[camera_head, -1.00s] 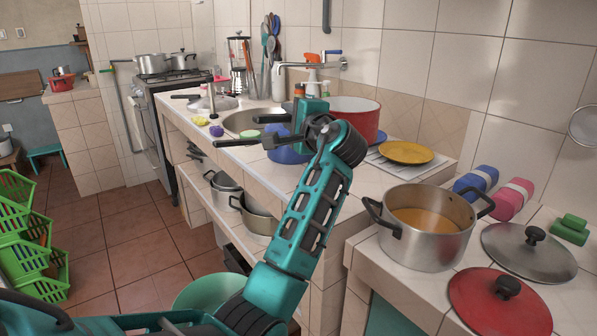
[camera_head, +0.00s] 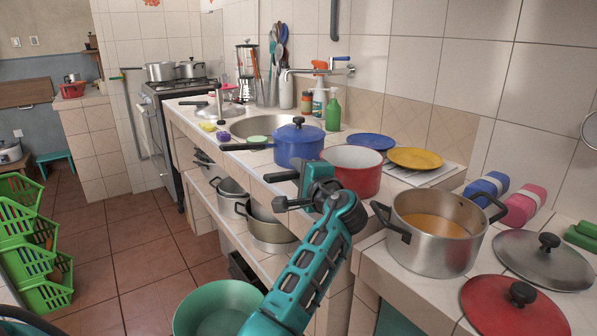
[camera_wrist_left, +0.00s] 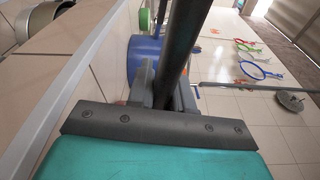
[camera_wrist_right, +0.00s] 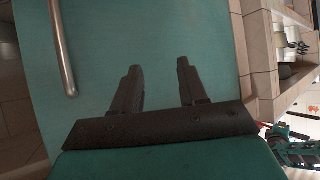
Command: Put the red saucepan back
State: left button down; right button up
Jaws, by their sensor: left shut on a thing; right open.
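The red saucepan (camera_head: 352,180) has a white inside and a long black handle (camera_head: 281,177) pointing left. It is upright near the counter's front edge, beside the blue pot. I cannot tell whether its base touches the counter. My left gripper (camera_head: 303,181) is shut on that handle, left of the pan's body. In the left wrist view the dark handle (camera_wrist_left: 186,45) runs up between the fingers, and the pan's body is mostly hidden. My right gripper (camera_wrist_right: 158,65) is open and empty in the right wrist view, and is outside the head view.
A lidded blue pot (camera_head: 298,146) stands just behind. A blue plate (camera_head: 371,141) and yellow plate (camera_head: 415,157) lie to the right. A steel pot of soup (camera_head: 437,240), red lid (camera_head: 513,308) and grey lid (camera_head: 545,262) crowd the near counter. Pots fill the shelf (camera_head: 228,215) below.

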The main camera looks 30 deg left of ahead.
pick_arm(q)
jog(key=c, duration=1.5)
grip_release()
jog(key=shift+f, duration=0.2)
jog(key=o, duration=0.5)
jog(key=shift+r, duration=0.15)
jog(key=shift+s+d+r, duration=0.1)
jog(key=shift+d, duration=0.05)
jog(key=v, duration=1.1)
jog(key=shift+s+d, duration=0.25)
jog(key=shift+d, duration=0.05)
